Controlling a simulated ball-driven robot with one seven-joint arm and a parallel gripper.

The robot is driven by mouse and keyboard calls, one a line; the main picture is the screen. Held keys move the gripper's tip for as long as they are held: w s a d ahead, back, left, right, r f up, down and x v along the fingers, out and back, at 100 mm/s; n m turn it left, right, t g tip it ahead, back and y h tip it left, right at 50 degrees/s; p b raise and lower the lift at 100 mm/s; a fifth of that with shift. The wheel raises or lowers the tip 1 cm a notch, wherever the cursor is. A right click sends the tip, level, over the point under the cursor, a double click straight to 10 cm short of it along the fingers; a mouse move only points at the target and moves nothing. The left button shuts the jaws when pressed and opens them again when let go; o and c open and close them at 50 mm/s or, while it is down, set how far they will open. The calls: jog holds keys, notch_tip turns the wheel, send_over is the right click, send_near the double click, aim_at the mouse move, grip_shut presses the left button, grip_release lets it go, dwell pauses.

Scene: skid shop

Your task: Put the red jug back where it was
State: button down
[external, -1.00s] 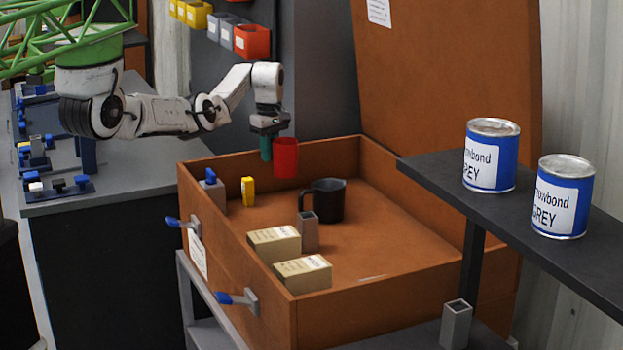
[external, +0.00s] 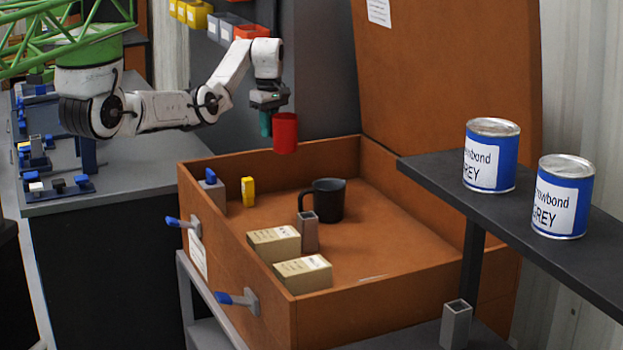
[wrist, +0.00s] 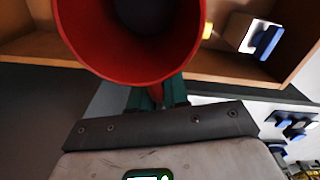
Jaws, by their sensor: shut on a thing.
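The red jug (external: 285,133) hangs upright in the air above the far left part of the open brown crate (external: 395,306). My gripper (external: 268,122) is shut on the jug at its left side, with green fingers. In the wrist view the jug's open mouth (wrist: 134,74) fills the top middle, and my gripper (wrist: 157,96) meets its near side. The fingers are partly hidden by the jug there. The jug is clear of the crate's floor and higher than its rim.
Inside the crate stand a black mug (external: 329,200), a grey square tube (external: 308,232), two tan boxes (external: 274,244) and a yellow item (external: 248,191). The crate's raised lid (external: 450,90) stands behind. Two blue cans (external: 491,155) sit on the dark shelf (external: 440,180) at right.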

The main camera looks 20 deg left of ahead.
notch_tip(320, 180, up, 3)
jog(key=shift+r, duration=0.1)
jog(key=s+d+r+p, duration=0.15)
jog(key=s+d, duration=0.25)
jog(key=d, duration=0.4)
jog(key=s+d+n+p, duration=0.1)
jog(key=s+d+p, duration=0.25)
jog(key=d, duration=0.45)
jog(key=s+d+r+p, duration=0.15)
jog(key=s+d, duration=0.25)
jog(key=d, duration=0.4)
jog(key=s+f+n+p, duration=0.2)
jog(key=s+p, duration=0.2)
jog(key=s, duration=0.7)
jog(key=s+f+n+p, duration=0.15)
jog(key=s+p, duration=0.25)
jog(key=s, duration=0.7)
jog(key=shift+n, duration=0.25)
jog(key=w+d+f+b, duration=0.1)
jog(key=w+f+b, duration=0.2)
jog(key=w+f, duration=0.1)
jog(key=w+d+f+b, duration=0.2)
jog(key=w+f+b, duration=0.2)
jog(key=f, duration=0.1)
jog(key=w+d+f+b, duration=0.2)
jog(key=w+f+b, duration=0.2)
jog(key=f, duration=0.1)
jog(key=shift+w+d+f, duration=0.1)
jog(key=shift+d+f, duration=0.1)
jog(key=shift+f, duration=1.75)
